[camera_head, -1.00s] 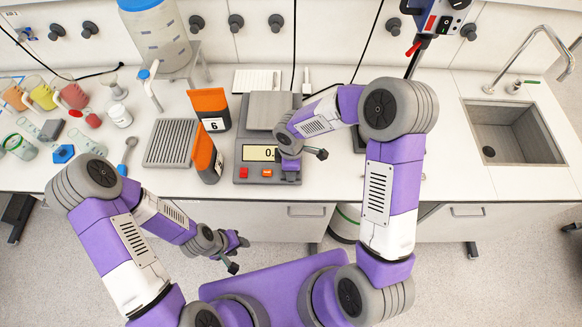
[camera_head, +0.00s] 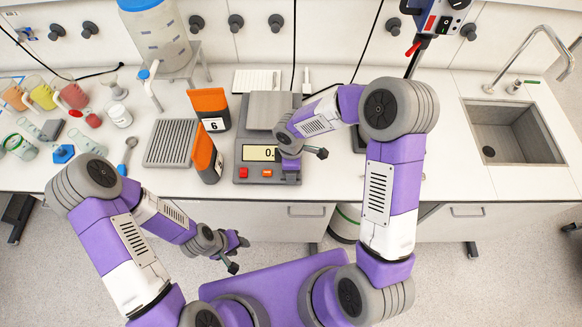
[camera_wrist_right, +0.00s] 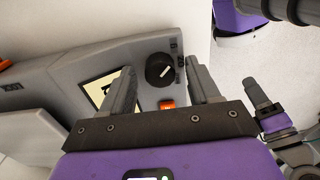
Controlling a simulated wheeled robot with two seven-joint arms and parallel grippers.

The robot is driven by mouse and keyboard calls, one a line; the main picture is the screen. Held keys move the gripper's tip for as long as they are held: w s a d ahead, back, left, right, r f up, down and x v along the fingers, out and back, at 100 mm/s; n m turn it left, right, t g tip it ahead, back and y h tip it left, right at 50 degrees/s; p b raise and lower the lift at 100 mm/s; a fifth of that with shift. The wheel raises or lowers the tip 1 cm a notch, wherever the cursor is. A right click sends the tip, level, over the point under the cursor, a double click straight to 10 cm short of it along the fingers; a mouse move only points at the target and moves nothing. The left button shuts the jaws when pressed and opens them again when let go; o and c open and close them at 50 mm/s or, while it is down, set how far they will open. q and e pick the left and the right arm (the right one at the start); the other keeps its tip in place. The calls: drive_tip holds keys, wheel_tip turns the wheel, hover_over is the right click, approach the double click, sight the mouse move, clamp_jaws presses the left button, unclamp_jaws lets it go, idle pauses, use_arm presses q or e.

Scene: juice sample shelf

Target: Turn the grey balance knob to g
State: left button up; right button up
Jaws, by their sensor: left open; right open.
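The balance (camera_head: 243,172) stands on the bench in the head view, with a lit display (camera_head: 259,153) and a weighing plate. In the head view my right arm hides the knob. My right gripper (camera_wrist_right: 160,66) is open, its fingers on either side of the knob; contact cannot be told. My left gripper (camera_head: 238,255) is open and empty in front of the bench.
An orange button (camera_wrist_right: 167,104) sits close to the knob. Two orange-topped dark containers (camera_head: 210,112) stand left of the balance, one marked 6. A grey ribbed tray (camera_head: 171,143) lies further left. A sink (camera_head: 515,135) is at the right, with clear bench before it.

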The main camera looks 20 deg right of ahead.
wheel_tip(320, 180, up, 8)
drive_tip(key=shift+f+p, duration=0.25)
drive_tip(key=shift+p, duration=0.1)
idle(0.4)
